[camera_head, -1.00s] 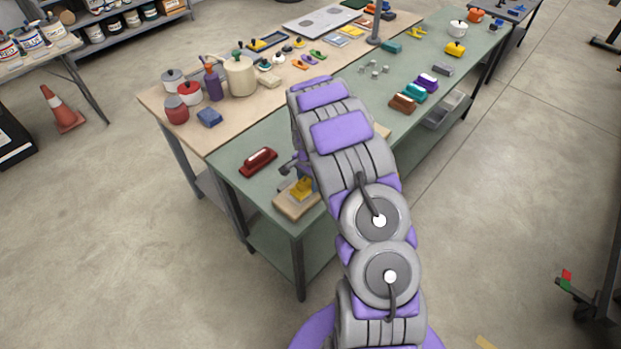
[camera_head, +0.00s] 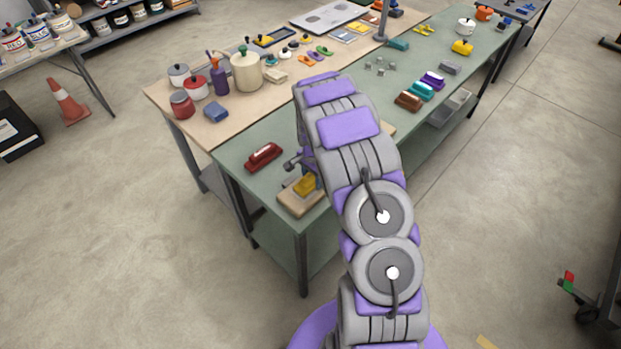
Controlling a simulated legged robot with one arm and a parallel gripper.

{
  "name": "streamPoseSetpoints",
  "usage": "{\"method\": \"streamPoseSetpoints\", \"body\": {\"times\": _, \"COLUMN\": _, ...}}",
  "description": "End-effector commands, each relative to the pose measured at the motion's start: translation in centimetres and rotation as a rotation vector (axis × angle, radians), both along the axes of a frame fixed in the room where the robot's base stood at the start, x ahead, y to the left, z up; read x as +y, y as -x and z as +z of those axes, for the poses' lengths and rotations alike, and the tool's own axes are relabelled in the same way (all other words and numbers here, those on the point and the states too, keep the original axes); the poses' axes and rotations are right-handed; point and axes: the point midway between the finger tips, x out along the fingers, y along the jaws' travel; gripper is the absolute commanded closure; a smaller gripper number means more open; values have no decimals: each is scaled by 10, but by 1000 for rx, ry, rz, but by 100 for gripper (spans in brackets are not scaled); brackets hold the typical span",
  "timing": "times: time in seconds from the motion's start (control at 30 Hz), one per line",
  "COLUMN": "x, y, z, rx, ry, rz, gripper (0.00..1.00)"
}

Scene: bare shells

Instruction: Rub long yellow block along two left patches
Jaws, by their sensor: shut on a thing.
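The long yellow block (camera_head: 305,185) shows in part at the near end of the green table, over a pale wooden board (camera_head: 299,204). My gripper (camera_head: 300,166) is mostly hidden behind my arm; it is shut on the yellow block from above. I cannot tell whether the block touches the board. No patches can be made out on the visible part of the board; the rest is behind my arm. Another pale edge (camera_head: 388,131) shows to the right of my arm.
A dark red block (camera_head: 263,157) lies left of the board on the green table (camera_head: 240,180). Brown (camera_head: 408,101), teal and purple blocks stand farther right. Jars and a blue block (camera_head: 215,112) stand on the adjoining wooden table (camera_head: 170,95).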

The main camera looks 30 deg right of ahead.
Motion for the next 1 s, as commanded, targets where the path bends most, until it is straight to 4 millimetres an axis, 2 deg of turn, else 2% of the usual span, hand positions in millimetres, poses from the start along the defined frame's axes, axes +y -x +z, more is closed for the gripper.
{"method": "streamPoseSetpoints", "body": {"times": 0.33, "x": -12, "y": -5, "z": 0, "rx": -2, "ry": 0, "rz": -1, "gripper": 71}}
{"method": "streamPoseSetpoints", "body": {"times": 1.0, "x": 17, "y": 7, "z": -4, "rx": 9, "ry": -2, "rz": 1, "gripper": 71}}
